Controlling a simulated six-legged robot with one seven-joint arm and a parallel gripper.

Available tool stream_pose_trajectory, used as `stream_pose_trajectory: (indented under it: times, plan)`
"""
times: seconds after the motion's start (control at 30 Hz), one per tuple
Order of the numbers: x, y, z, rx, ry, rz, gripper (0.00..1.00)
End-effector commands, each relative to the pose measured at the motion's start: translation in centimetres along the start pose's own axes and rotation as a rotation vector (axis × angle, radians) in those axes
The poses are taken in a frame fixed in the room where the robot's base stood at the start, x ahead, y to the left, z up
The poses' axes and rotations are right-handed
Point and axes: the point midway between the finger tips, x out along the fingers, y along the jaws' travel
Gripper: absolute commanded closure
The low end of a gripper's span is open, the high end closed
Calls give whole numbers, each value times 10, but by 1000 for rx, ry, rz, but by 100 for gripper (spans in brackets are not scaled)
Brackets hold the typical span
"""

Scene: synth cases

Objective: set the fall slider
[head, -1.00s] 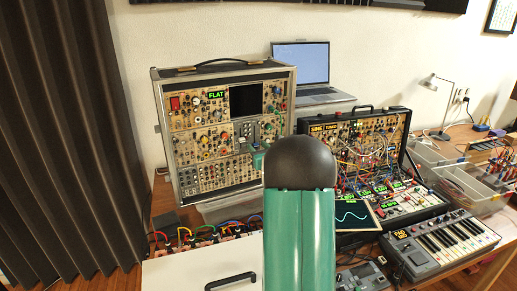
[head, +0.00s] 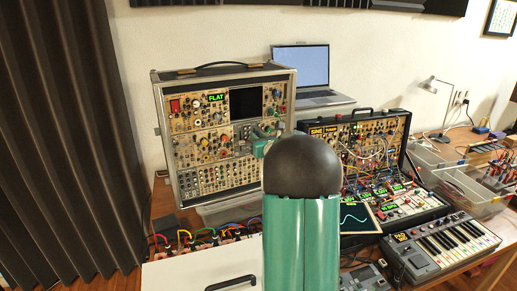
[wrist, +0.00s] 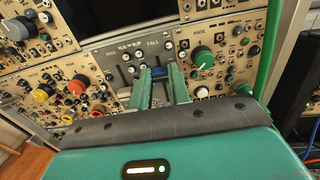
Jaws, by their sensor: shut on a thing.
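The fall slider has a blue cap (wrist: 159,71) in the wrist view, on a grey panel (wrist: 98,56) marked RISE and FALL. My gripper (wrist: 158,76) has its two teal fingers shut on that cap, one on each side. The lower part of the slider's slot is hidden behind the fingers. In the head view my gripper (head: 262,144) shows as a small teal shape at the lower right of the upright synth case (head: 215,187). My own arm covers part of the view there, and the slider cannot be made out.
Knobs crowd both sides of the slider, including a large green knob (wrist: 202,58) at right and a red one (wrist: 78,84) at left. A green cable (wrist: 268,45) hangs right of the panel. A second case (head: 397,122) with patch cables stands at right.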

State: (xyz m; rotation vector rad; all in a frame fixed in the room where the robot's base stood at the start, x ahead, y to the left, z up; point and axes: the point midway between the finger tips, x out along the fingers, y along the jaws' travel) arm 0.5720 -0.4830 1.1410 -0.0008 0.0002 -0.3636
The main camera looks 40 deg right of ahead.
Motion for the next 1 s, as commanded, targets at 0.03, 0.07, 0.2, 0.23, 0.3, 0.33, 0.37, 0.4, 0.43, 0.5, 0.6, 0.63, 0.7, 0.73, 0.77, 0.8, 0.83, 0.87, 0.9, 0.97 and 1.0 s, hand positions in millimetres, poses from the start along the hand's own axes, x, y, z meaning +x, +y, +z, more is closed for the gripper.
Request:
stream_pose_trajectory:
  times: [0.03,0.07,0.2,0.23,0.3,0.33,0.37,0.4,0.43,0.5,0.6,0.63,0.7,0.73,0.77,0.8,0.83,0.87,0.9,0.97,1.0]
  plan:
    - [0,0,9,-1,-3,0,100]
    - [0,0,12,-1,-2,0,100]
    - [0,0,17,0,-2,0,100]
    - [0,0,17,0,-2,0,100]
    - [0,0,18,0,-3,0,100]
    - [0,0,18,0,-4,0,100]
    - [0,0,18,0,-4,0,100]
    - [0,0,18,0,-5,0,100]
    - [0,0,18,0,-5,0,75]
    - [0,0,18,0,-5,0,62]
    - [0,0,17,0,-3,0,58]
    - [0,0,17,0,-3,0,58]
    - [0,0,17,0,-2,0,58]
    - [0,0,17,0,-2,0,58]
    - [0,0,16,0,-2,0,58]
    - [-1,0,16,0,-1,0,58]
    - [-2,0,16,0,-1,-1,58]
    - [-3,0,16,0,-1,-1,58]
    - [-6,0,16,1,0,-1,58]
    - [-12,0,16,0,0,-2,58]
    - [-19,0,17,0,-1,-2,58]
